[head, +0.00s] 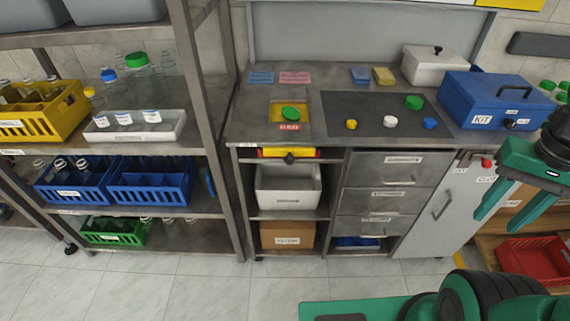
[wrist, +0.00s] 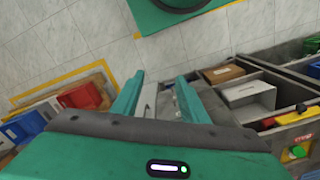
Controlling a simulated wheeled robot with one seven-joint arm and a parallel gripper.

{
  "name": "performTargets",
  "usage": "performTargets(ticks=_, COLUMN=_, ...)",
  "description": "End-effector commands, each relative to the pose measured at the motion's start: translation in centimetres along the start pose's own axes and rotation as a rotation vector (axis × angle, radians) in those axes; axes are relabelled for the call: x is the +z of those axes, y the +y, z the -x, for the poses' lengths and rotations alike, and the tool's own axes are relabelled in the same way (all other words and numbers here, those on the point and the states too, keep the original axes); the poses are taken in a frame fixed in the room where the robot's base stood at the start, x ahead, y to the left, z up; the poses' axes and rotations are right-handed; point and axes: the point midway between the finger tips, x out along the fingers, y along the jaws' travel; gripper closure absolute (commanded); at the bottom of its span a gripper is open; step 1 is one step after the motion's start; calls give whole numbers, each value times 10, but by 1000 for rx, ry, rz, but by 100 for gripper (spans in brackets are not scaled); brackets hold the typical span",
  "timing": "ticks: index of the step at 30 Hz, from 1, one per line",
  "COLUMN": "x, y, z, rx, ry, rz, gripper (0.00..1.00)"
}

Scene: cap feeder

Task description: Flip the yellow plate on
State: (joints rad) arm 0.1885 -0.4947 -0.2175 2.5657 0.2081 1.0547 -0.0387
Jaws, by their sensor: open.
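A small square yellow plate (head: 303,106) is on the left part of the steel workbench top, with a green cap (head: 290,113) on it and a red label in front. Under the bench edge there, a yellow and red part (head: 272,152) with a black knob sticks out; its link to the plate cannot be told. My gripper (head: 498,224) is open and empty at the right, in front of the cabinet and far from the plate. In the wrist view my gripper's fingers (wrist: 160,82) are apart with nothing between them; the yellow and red part (wrist: 285,118) shows at the right edge.
A dark mat (head: 350,125) holds several caps. A blue KIT box (head: 495,100) and a white box (head: 432,66) stand on the bench's right. Blue and yellow blocks lie behind the mat. A shelf with crates and bottles (head: 205,148) stands left. Floor in front is clear.

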Motion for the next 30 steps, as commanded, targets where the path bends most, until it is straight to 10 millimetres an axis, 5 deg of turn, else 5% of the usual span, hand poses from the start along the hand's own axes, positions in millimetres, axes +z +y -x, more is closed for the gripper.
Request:
performTargets(ticks=14, x=-70, y=-67, z=-46, rx=283, ry=-96, rz=535, gripper=60)
performTargets(ticks=30, x=-106, y=-203, z=-100, rx=808, ry=-91, rz=1261, gripper=60)
